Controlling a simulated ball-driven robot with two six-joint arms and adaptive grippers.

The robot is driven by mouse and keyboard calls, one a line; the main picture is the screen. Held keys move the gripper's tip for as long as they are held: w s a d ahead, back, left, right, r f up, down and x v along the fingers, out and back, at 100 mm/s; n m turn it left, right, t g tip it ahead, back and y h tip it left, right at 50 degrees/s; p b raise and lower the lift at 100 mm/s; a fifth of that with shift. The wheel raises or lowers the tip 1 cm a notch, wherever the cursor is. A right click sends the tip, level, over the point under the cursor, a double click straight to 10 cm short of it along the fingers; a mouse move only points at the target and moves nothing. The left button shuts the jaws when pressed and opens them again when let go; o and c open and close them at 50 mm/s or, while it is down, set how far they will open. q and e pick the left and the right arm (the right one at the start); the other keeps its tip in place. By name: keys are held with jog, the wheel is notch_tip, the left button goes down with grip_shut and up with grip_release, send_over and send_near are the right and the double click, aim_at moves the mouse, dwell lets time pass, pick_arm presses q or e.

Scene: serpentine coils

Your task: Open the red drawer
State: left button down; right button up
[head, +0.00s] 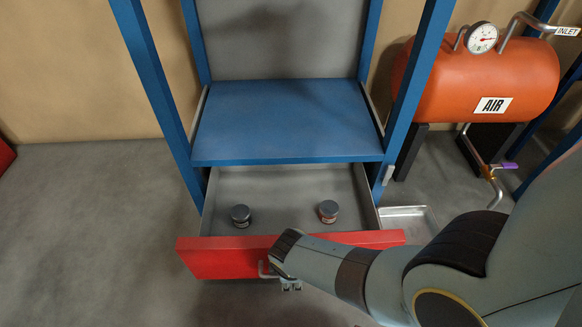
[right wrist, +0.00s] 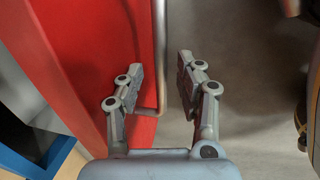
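The red drawer (head: 215,258) stands pulled out below the blue shelf, and its grey inside shows in the head view. Its front fills the left of the right wrist view (right wrist: 85,50). The thin bar handle (head: 263,271) is on the drawer front, partly hidden by my right arm. My right gripper (head: 290,286) is at the handle. In the right wrist view its fingers (right wrist: 160,78) are apart, one on each side of the handle (right wrist: 160,45), with gaps showing beside the bar. My left gripper is not in view.
Two small jars, one on the left (head: 240,215) and one on the right (head: 328,211), stand in the drawer. A blue shelf (head: 285,115) is above it. An orange air tank (head: 450,85) and a metal tray (head: 408,217) are at the right. The floor (head: 90,230) at left is clear.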

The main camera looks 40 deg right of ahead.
notch_tip(320, 180, up, 7)
jog(key=s, duration=0.1)
jog(key=shift+a, duration=0.4)
jog(key=shift+s, duration=0.1)
dwell(0.3)
